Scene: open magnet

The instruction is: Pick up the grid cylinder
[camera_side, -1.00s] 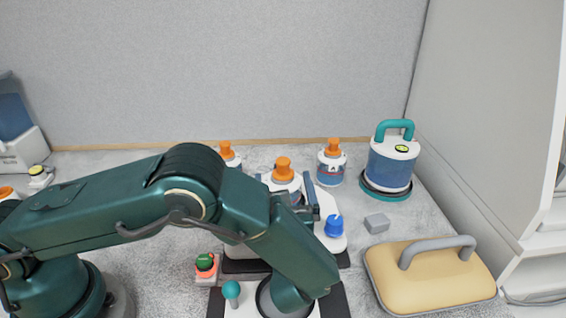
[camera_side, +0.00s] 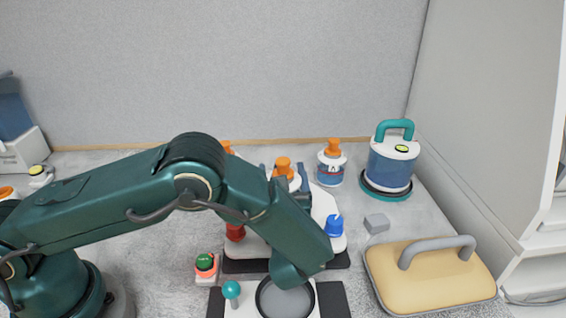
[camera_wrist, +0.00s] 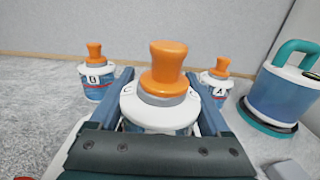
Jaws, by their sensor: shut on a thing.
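A white and blue cylinder with an orange knob (camera_wrist: 168,62) stands upright between my fingers in the wrist view. It also shows in the side view (camera_side: 283,165), partly behind my arm. My gripper (camera_wrist: 160,78) is shut on its body, one finger on each side; it also shows in the side view (camera_side: 302,188). The front marking of this cylinder is hidden, so I cannot read a grid on it. Two similar cylinders with orange knobs stand behind, one at the left (camera_wrist: 97,80) and one at the right (camera_wrist: 218,85), each with a dark label mark.
A blue canister with a teal handle (camera_side: 390,160) stands at the back right. A yellow case with a grey handle (camera_side: 425,280) and a small grey block (camera_side: 377,222) lie in front of it. A white device with a blue knob (camera_side: 334,226) and a red knob (camera_side: 235,232) sits beneath my arm.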

